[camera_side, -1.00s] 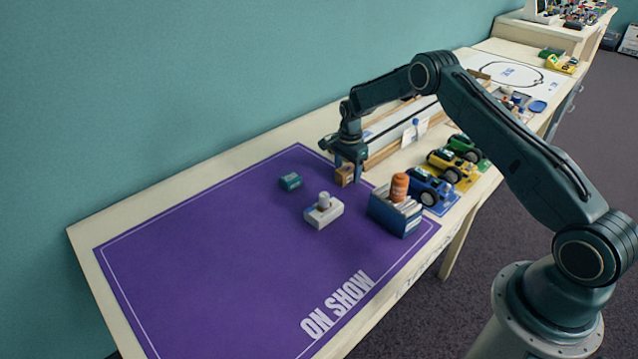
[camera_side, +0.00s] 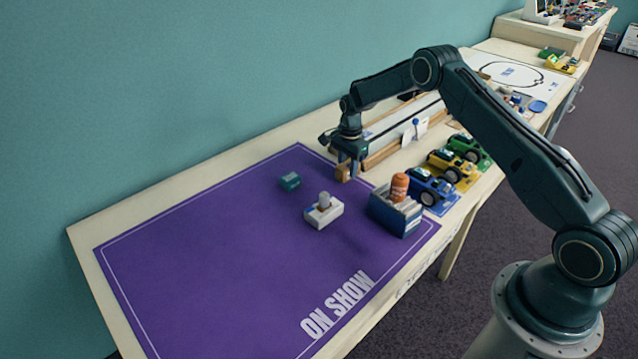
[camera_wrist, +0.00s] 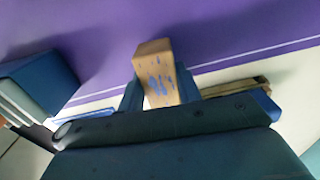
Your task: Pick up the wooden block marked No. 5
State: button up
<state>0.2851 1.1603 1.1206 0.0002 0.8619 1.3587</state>
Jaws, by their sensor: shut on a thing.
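A wooden block (camera_side: 342,174) is between the jaws of my gripper (camera_side: 348,170) over the far right edge of the purple mat (camera_side: 200,250). In the wrist view the block (camera_wrist: 157,70) stands between the two dark fingers (camera_wrist: 160,95), with blue marks on its face that are too blurred to read. My gripper is shut on it. I cannot tell for sure whether the block is clear of the mat.
A teal block (camera_side: 290,181) and a white block with a grey knob (camera_side: 323,212) are on the mat. The mat's left is clear.

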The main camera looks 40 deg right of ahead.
aim_at(348, 164)
notch_tip(348, 164, up, 19)
jog(key=shift+f, duration=0.2)
dwell(0.3)
dwell(0.5)
